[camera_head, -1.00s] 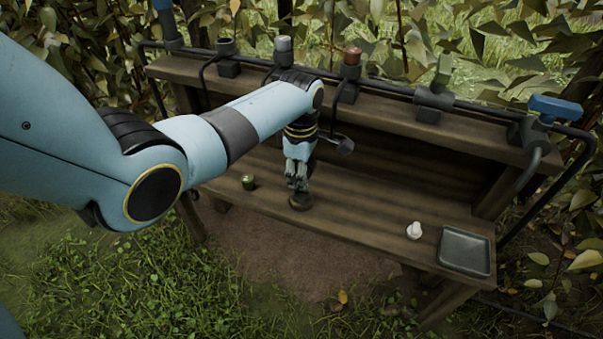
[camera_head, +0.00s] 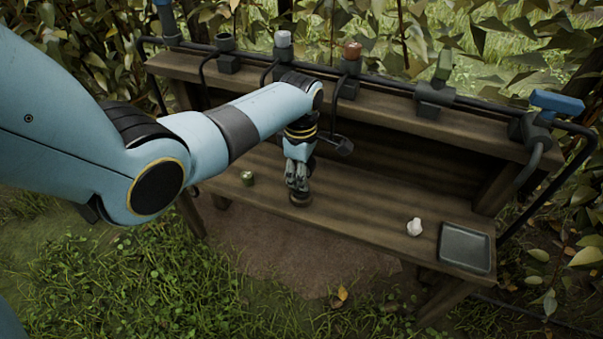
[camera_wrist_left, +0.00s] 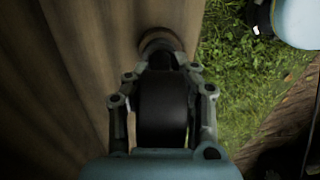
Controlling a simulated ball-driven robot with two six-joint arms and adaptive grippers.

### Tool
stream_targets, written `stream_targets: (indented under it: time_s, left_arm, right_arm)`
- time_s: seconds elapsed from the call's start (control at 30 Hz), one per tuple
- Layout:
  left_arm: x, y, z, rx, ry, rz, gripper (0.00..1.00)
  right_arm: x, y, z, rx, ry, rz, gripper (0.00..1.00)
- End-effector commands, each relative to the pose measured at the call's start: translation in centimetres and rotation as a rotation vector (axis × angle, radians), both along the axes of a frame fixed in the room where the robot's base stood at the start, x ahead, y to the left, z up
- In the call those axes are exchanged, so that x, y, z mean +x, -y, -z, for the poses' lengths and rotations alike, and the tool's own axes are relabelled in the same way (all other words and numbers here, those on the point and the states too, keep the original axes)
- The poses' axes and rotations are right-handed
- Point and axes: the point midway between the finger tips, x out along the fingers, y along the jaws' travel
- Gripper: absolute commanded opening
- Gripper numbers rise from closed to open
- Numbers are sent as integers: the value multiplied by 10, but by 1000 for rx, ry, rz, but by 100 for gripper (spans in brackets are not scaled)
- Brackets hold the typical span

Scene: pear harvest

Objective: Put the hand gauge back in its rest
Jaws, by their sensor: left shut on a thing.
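My left gripper (camera_head: 298,184) points down over the lower shelf of the wooden bench (camera_head: 350,218), near its front edge. It is shut on a dark, round object, which I take to be the hand gauge (camera_head: 300,199). In the left wrist view, a dark cylinder (camera_wrist_left: 163,108) lies between the fingers, and a brownish round end (camera_wrist_left: 158,43) shows beyond the fingertips. I cannot tell whether that end touches the shelf. An open dark cup-shaped holder (camera_head: 226,45) on the back rail looks empty; I cannot tell whether it is the gauge's rest. My right gripper is out of view.
The rail also carries holders with a grey-topped piece (camera_head: 283,40), a brown-topped piece (camera_head: 352,51), a green piece (camera_head: 443,68) and a blue-handled piece (camera_head: 556,104).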

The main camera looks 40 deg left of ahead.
Motion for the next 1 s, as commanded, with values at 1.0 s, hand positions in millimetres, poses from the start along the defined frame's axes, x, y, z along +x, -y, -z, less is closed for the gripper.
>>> stream_targets:
  time_s: [1.0]
  left_arm:
    - [0,0,12,0,0,0,0]
  right_arm:
    - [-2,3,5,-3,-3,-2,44]
